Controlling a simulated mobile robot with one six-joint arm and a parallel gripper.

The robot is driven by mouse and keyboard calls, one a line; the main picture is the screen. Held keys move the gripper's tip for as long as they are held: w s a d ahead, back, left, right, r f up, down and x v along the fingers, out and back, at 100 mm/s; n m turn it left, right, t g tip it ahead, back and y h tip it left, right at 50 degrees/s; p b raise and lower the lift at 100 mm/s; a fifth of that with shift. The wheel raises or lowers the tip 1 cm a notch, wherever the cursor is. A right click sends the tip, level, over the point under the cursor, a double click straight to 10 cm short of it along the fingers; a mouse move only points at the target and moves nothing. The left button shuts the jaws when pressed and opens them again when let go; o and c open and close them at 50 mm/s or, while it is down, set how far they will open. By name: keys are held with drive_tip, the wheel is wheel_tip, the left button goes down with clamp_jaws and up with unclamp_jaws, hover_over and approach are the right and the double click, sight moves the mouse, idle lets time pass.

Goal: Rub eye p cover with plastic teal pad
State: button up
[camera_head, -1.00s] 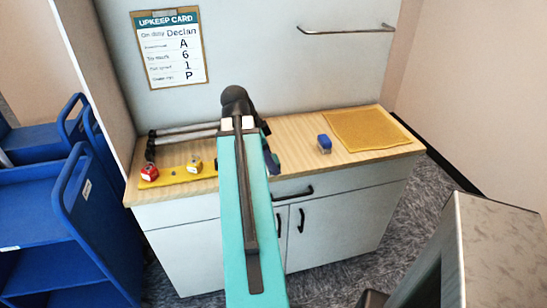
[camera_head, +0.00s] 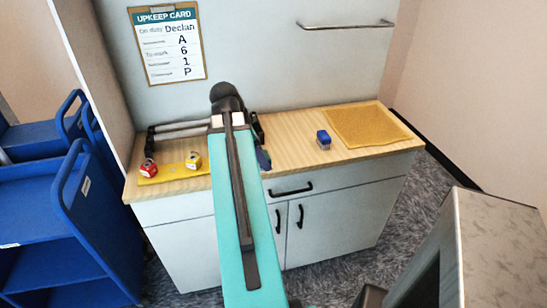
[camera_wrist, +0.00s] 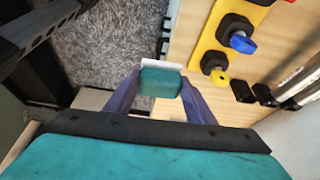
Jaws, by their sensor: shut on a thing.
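My gripper (camera_wrist: 160,88) is shut on a small teal pad (camera_wrist: 160,81) with a white edge, between two dark blue-purple fingers in the wrist view. The pad is over the grey carpet, just off the counter's edge. A yellow strip (camera_wrist: 207,42) with sensor-like eyes lies on the counter to the right of the pad, apart from it. One eye shows a blue part (camera_wrist: 243,43), another a yellow part (camera_wrist: 219,78). In the head view a red eye (camera_head: 149,168) and a yellow eye (camera_head: 193,161) show; my arm hides the strip's right end. I cannot read which is P.
An upkeep card (camera_head: 168,48) and a metal bar (camera_head: 345,25) are on the wall. Blue carts (camera_head: 80,215) stand at left.

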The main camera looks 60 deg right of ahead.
drive_tip(key=w+a+r+n+t+h, duration=0.1)
drive_tip(key=w+a+n, duration=0.3)
drive_tip(key=w+a, duration=0.7)
drive_tip(key=w+a+r+n+t+h, duration=0.1)
drive_tip(key=w+a+n, duration=0.3)
drive_tip(key=w+a, duration=0.8)
drive_tip(key=w+a+r+n+t+y, duration=0.1)
drive_tip(key=w+a+n+t, duration=0.1)
drive_tip(key=w+a+n, duration=0.3)
drive_tip(key=w+a+r+n+t+y, duration=0.1)
drive_tip(key=w+a+n, duration=0.5)
drive_tip(key=a, duration=0.6)
drive_tip(key=w+a+r+n+t+y, duration=0.1)
drive_tip(key=w+a+n+t+y, duration=0.1)
drive_tip(key=w+a+n, duration=0.4)
drive_tip(key=shift+w+a+r+n+t+y, duration=0.25)
drive_tip(key=shift+a+r+n+t+y, duration=0.2)
drive_tip(key=shift+a+n, duration=0.95)
drive_tip(key=shift+f, duration=0.1)
